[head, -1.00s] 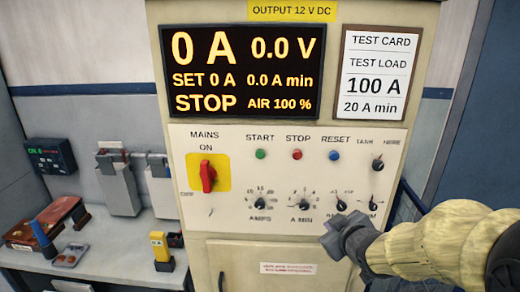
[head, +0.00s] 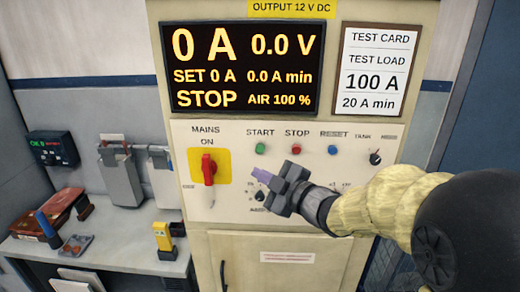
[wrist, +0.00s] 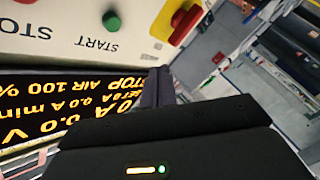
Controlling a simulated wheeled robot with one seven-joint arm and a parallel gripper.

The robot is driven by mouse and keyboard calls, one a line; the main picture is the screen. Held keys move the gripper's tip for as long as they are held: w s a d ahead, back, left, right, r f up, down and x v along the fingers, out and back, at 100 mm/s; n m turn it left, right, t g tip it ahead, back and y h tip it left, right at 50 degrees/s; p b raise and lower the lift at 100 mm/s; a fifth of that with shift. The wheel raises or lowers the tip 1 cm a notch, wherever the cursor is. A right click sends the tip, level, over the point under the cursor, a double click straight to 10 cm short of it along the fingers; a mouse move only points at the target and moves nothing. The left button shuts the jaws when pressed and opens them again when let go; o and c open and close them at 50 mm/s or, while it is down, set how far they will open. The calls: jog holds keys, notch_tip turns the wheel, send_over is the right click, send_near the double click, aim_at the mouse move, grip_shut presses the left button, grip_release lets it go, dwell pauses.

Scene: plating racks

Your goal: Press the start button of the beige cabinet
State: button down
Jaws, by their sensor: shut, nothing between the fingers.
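The beige cabinet (head: 210,130) stands in front of me with a light control panel under its dark display (head: 241,68). The green start button (head: 261,149) is on that panel under the word START, left of the red stop button (head: 297,149). My gripper (head: 259,174) is shut and empty, its tip just below the start button in the head view and apart from it there. It hides much of the AMPS and A MIN dials. In the wrist view the start button (wrist: 111,21) is at the top, beyond the shut fingertips (wrist: 158,84).
The red mains switch (head: 208,169) on its yellow plate is left of the start button. The blue reset button (head: 332,150) is to the right. A bench (head: 95,258) with tools and a yellow device (head: 163,240) stands left of the cabinet.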

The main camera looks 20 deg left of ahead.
aim_at(260, 148)
jog(key=shift+w+a+p, duration=0.3)
jog(key=shift+w+p, duration=0.15)
jog(key=shift+w, duration=0.9)
jog(key=shift+w+a+p, duration=0.3)
jog(key=shift+w+p, duration=0.2)
jog(key=shift+w, duration=0.9)
jog(key=shift+w+a+p, duration=0.3)
jog(key=shift+w+p, duration=0.15)
jog(key=shift+w, duration=0.9)
jog(key=shift+w+a, duration=0.1)
jog(key=shift+w, duration=0.25)
